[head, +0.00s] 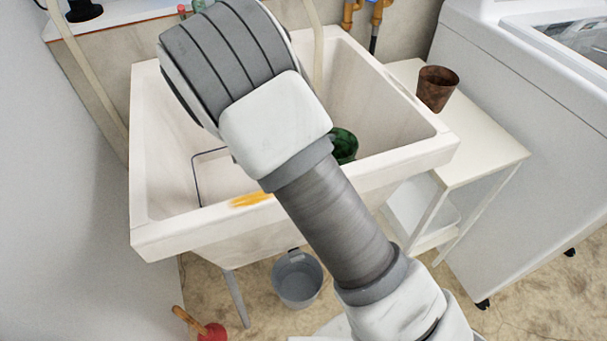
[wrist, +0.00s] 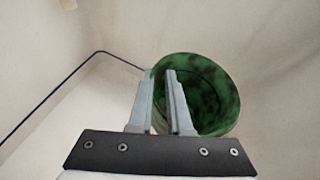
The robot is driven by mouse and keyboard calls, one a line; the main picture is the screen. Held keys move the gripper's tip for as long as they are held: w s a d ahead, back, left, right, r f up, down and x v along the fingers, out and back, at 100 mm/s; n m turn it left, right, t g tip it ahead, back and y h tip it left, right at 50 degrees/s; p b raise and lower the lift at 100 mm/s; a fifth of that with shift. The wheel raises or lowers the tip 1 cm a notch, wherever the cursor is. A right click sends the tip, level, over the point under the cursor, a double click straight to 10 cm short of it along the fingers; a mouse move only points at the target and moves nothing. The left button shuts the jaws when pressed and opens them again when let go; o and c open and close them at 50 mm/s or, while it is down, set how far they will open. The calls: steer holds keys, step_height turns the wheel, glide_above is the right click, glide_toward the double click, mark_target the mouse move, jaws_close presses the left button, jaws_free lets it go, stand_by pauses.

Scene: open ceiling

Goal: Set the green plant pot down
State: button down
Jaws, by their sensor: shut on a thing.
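The green plant pot (head: 344,146) shows inside the sink (head: 298,210) in the head view, partly hidden behind my arm. In the wrist view the mottled dark green pot (wrist: 212,95) has its open mouth facing the camera. My gripper (wrist: 160,76) is shut on the pot's left wall, with one finger outside the rim and one inside. The gripper is hidden in the head view. I cannot tell whether the pot's base touches the sink floor.
A brown pot (head: 437,88) stands on a white side table (head: 487,150) right of the sink. A white machine (head: 530,160) stands beyond it. A grey bucket (head: 298,280) and a red plunger (head: 212,332) are on the floor. A dark rail (wrist: 50,82) runs left of the pot.

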step_height(320, 180, down, 9)
steer(key=b, duration=0.3)
steer(key=shift+f, duration=0.1)
steer(key=c, duration=0.8)
jaws_free()
steer(key=shift+c, duration=0.2)
steer(key=shift+r, duration=0.2)
steer(key=p+v, duration=0.3)
steer(key=v, duration=0.9)
steer(key=shift+f, duration=0.1)
